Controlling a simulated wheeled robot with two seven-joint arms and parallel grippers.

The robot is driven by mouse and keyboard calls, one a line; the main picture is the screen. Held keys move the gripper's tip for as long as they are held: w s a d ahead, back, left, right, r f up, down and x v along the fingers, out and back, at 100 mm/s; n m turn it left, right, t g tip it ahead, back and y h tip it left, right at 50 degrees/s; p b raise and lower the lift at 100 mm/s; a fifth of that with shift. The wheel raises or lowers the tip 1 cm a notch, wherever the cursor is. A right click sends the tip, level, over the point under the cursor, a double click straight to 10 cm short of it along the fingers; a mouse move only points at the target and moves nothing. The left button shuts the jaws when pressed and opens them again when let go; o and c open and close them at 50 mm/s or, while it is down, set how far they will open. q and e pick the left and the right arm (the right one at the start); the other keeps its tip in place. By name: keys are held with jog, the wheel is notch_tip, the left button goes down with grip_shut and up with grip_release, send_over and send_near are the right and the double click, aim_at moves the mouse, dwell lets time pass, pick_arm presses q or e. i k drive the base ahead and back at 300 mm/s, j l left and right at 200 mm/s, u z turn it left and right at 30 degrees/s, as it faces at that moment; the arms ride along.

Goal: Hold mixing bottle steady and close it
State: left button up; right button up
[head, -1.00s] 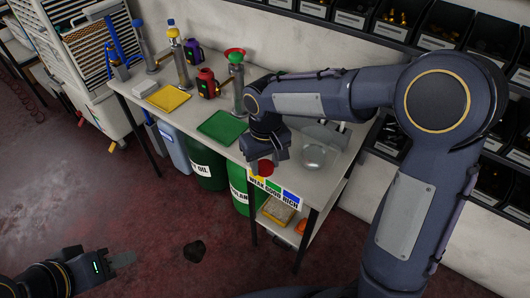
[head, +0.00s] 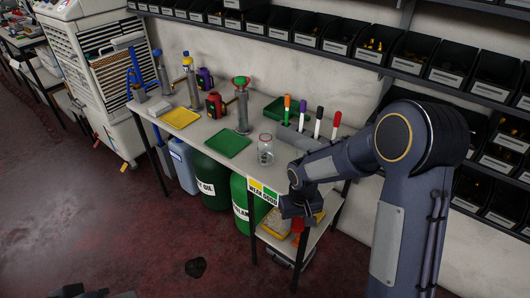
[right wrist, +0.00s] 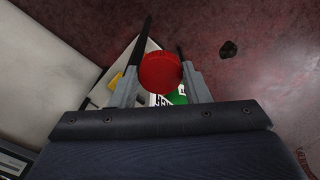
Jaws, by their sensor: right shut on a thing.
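The clear glass mixing bottle (head: 265,151) stands upright and open on the table, right of the green tray. My right gripper (head: 299,211) is beyond the table's front edge, lower right of the bottle and apart from it. It is shut on a round red lid (right wrist: 160,71), which sits between its two fingers in the right wrist view. The lid also shows just under the gripper in the head view (head: 298,225). My left gripper (head: 98,293) is at the bottom left edge, far from the table and mostly cut off; its opening is unclear.
The table (head: 226,125) holds a yellow tray (head: 180,118), a green tray (head: 228,144), several dispensers, and a grey holder with markers (head: 295,137) behind the bottle. Green barrels stand below. Black parts bins (head: 412,53) line the wall.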

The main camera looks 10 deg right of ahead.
aim_at(266, 144)
jog(key=i+j, duration=0.3)
jog(key=j, duration=0.15)
jog(key=i+j, duration=0.65)
jog(key=j, duration=0.2)
jog(key=i+j+z, duration=0.1)
jog(key=z, duration=1.55)
